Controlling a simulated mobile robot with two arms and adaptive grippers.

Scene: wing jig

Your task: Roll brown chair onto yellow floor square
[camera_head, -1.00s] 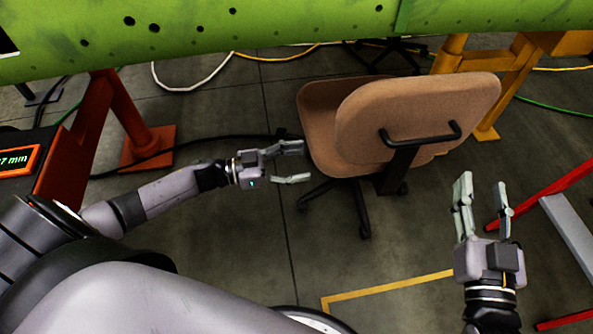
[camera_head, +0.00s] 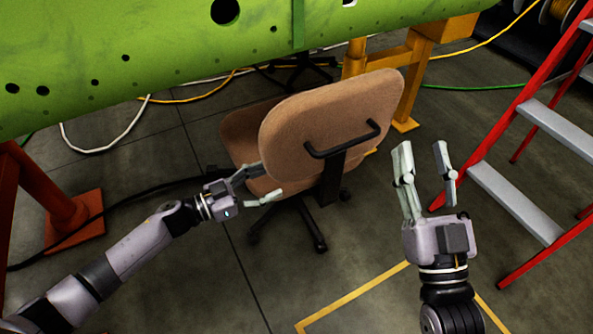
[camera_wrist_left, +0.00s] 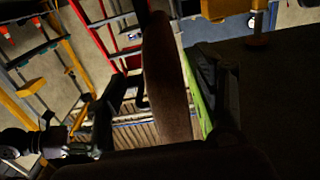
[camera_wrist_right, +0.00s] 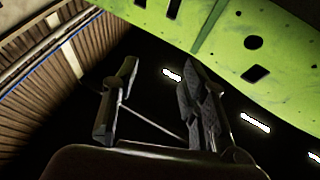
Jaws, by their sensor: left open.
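The brown chair (camera_head: 325,125) stands on the grey floor in the middle of the head view, its backrest with a black handle facing me. The yellow floor square (camera_head: 365,288) shows as an outline in front of the chair, partly hidden by my right arm. My left gripper (camera_head: 268,186) is open at the left side of the chair, by the seat edge; I cannot tell whether it touches. In the left wrist view the brown backrest (camera_wrist_left: 165,80) stands close up. My right gripper (camera_head: 425,160) is open and empty, right of the backrest. Its spread fingers show in the right wrist view (camera_wrist_right: 155,105).
A red ladder (camera_head: 530,150) with grey steps stands at the right. The green wing (camera_head: 170,60) spans the back, on orange and yellow stands. Cables (camera_head: 110,145) lie on the floor behind. Floor in front of the chair is clear.

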